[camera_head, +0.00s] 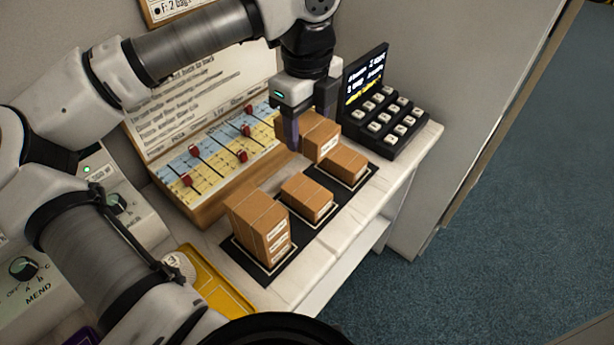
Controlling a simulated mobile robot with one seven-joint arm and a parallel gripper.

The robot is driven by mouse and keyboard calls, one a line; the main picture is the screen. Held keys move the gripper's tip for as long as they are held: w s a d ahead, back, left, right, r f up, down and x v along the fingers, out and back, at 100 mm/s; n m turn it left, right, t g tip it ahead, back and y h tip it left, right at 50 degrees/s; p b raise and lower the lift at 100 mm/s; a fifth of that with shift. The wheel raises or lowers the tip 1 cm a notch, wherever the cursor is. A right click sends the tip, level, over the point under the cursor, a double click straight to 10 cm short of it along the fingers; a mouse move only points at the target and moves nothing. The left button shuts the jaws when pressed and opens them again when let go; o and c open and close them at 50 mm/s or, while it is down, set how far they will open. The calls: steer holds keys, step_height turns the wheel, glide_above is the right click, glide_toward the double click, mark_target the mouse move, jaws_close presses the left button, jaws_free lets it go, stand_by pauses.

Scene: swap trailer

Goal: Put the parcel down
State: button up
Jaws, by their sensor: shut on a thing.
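My gripper (305,126) is shut on a brown cardboard parcel (324,147) with a white label. The held parcel is at the back of the counter, overlapping the rightmost parcel in the picture; I cannot tell whether they touch or how high it is held. A black mat (323,216) with pale outlined squares runs along the counter's front. On it are a tall stack of parcels (260,226) at the left, a low parcel (307,198) in the middle, and another low parcel (345,164) at the right.
A black keypad with a lit screen (372,78) stands right of the held parcel. A slanted board with red sliders (215,152) stands behind the mat. A yellow tray (215,283) lies left of the stack. The white counter edge (345,240) drops to a blue floor.

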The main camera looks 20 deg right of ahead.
steer(key=p, duration=0.2)
glide_toward(307, 191)
step_height(307, 191, down, 5)
steer(key=shift+f, duration=0.45)
steer(key=shift+f+b, duration=0.2)
steer(key=shift+b, duration=0.15)
steer(key=o, duration=1)
steer(key=shift+r, duration=0.1)
steer(key=shift+o, duration=0.2)
steer(key=shift+r+p, duration=0.25)
steer(key=shift+p, duration=0.2)
step_height(307, 191, up, 12)
steer(key=shift+f+b, duration=0.1)
steer(key=shift+b, duration=1)
